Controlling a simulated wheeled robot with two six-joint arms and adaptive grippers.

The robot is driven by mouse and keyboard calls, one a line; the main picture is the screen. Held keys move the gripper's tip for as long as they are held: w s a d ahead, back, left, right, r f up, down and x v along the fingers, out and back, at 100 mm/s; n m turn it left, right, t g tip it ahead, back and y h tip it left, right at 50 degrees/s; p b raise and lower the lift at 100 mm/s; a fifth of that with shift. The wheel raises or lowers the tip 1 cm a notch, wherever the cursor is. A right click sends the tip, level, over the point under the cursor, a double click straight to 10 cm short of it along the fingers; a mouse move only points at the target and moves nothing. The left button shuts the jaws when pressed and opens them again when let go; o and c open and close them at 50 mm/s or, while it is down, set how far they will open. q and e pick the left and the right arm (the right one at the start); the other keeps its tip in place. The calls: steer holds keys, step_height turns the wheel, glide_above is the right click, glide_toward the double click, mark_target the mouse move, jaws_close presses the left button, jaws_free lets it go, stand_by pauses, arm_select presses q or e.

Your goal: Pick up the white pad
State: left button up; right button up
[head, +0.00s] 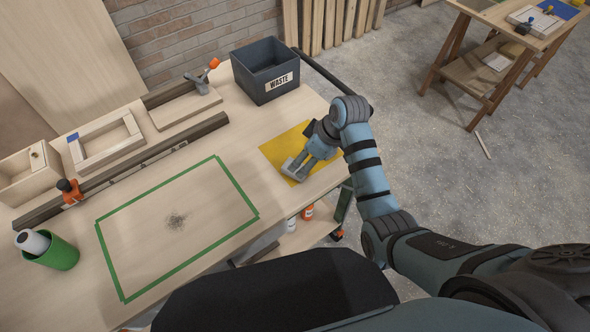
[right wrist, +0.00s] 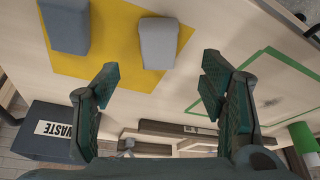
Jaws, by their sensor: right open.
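A pale grey-white pad (right wrist: 158,42) lies on a yellow mat (right wrist: 118,55) in the right wrist view. A dark grey block (right wrist: 66,25) lies on the same mat, to its left. My right gripper (right wrist: 159,88) is open, with the pale pad seen beyond the gap between its fingers and apart from them. In the head view the gripper (head: 297,167) is over the yellow mat (head: 275,150) near the table's right end. There I cannot clearly tell the pads from the fingers. My left gripper is not in view.
A dark waste bin (head: 265,72) stands at the table's back right. A green tape rectangle (head: 165,192) with a grey smudge marks the table's middle. A green can (head: 58,254) holds a bottle at left. Clamps and a long rail (head: 130,165) lie behind.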

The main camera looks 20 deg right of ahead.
steer(key=b+x, duration=0.1)
steer(key=x, duration=0.6)
steer(key=shift+w+f+b, duration=0.15)
steer(key=shift+f+b, duration=0.15)
steer(key=shift+b, duration=0.1)
steer(key=shift+r, duration=0.1)
steer(key=c, duration=1.1)
step_height(320, 180, up, 20)
steer(key=p, duration=0.3)
steer(key=shift+p, duration=0.3)
steer(key=o, duration=0.4)
steer(key=c, duration=0.4)
